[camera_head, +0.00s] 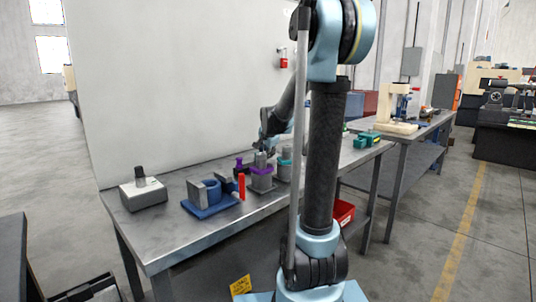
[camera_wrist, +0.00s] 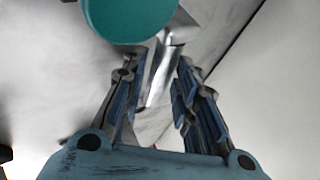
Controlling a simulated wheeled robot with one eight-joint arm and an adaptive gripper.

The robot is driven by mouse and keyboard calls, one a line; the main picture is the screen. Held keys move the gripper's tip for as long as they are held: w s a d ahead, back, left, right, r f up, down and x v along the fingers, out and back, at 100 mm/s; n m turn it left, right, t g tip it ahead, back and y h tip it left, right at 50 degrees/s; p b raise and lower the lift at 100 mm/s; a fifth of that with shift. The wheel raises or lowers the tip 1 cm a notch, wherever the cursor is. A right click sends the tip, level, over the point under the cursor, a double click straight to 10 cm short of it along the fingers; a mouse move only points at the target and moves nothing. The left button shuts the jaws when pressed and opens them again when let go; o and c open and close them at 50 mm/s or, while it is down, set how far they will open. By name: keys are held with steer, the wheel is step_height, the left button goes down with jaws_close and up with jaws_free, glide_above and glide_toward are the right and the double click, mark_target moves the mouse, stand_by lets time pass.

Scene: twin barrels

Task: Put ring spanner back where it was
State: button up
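I cannot make out the ring spanner for certain in either view. My gripper (camera_wrist: 158,75) shows in the wrist view with its two fingers apart. A shiny silver metal piece (camera_wrist: 163,62) shows in the space between and beyond the fingertips; I cannot tell whether it touches them. A round teal top (camera_wrist: 130,15) is close at the upper edge. In the head view my gripper (camera_head: 266,143) is over the bench, just above two barrel-like fixtures. One is grey with a purple band (camera_head: 262,178); the other is grey with a teal band (camera_head: 284,167), partly behind my arm.
The metal bench (camera_head: 160,225) also carries a grey box with a black knob (camera_head: 143,193), a blue holder (camera_head: 210,202), a red upright piece (camera_head: 241,187) and a green item (camera_head: 367,140). A white wall stands behind. The bench's front left is clear.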

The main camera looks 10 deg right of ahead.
steer(key=v, duration=1.2)
stand_by(0.4)
